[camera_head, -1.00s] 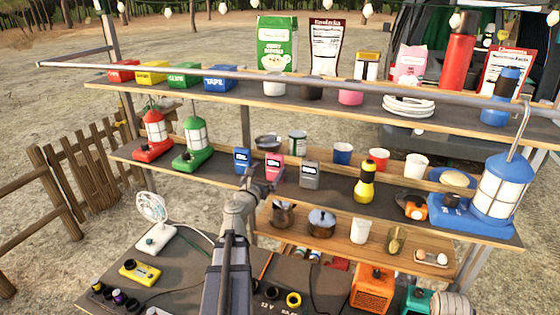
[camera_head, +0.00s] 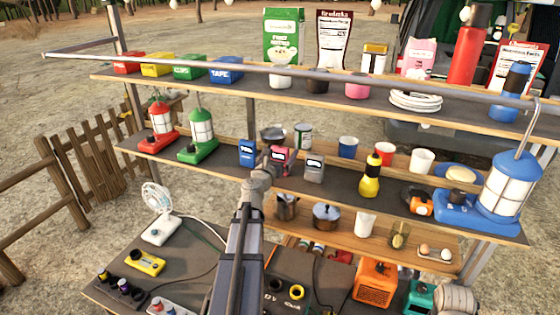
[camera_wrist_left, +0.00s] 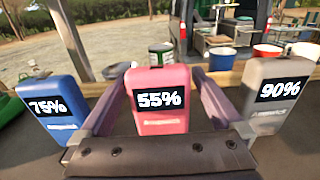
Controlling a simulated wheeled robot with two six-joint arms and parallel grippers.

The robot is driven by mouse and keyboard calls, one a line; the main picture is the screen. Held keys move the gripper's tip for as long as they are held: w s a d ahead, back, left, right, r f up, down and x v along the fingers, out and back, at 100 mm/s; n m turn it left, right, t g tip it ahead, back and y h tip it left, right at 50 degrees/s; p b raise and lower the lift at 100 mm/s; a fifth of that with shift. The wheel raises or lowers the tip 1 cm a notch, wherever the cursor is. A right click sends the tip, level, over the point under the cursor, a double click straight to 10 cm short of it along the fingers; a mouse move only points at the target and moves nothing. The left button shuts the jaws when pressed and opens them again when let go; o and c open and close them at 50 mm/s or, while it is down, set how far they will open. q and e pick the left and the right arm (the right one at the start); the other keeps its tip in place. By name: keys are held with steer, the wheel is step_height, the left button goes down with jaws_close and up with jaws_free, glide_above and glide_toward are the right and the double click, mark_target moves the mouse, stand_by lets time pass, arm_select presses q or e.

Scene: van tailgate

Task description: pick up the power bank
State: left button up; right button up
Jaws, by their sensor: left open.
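Three upright power banks stand in a row on the middle shelf: a blue one (camera_head: 247,153) at left, a pink one (camera_head: 284,156) in the middle and a grey one (camera_head: 314,169) at right. In the left wrist view the blue one (camera_wrist_left: 52,105) reads 75%, the pink one (camera_wrist_left: 160,100) 55% and the grey one (camera_wrist_left: 275,95) 90%. My left gripper (camera_wrist_left: 161,76) is open, its fingers on either side of the pink one; whether they touch it I cannot tell. In the head view the gripper (camera_head: 271,164) partly hides the pink one. My right gripper is not in view.
Behind the power banks are a dark bowl (camera_head: 273,133) and a green can (camera_head: 303,135). Cups and a yellow flashlight (camera_head: 370,178) stand to the right, a green lantern (camera_head: 200,132) to the left. The upper shelf (camera_head: 215,86) runs above; a lower shelf holds pots.

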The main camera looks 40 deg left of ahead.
arm_select(q)
steer(key=shift+x, duration=1)
steer(key=shift+s, duration=0.1)
steer(key=shift+c, duration=0.6)
steer(key=c, duration=1.4)
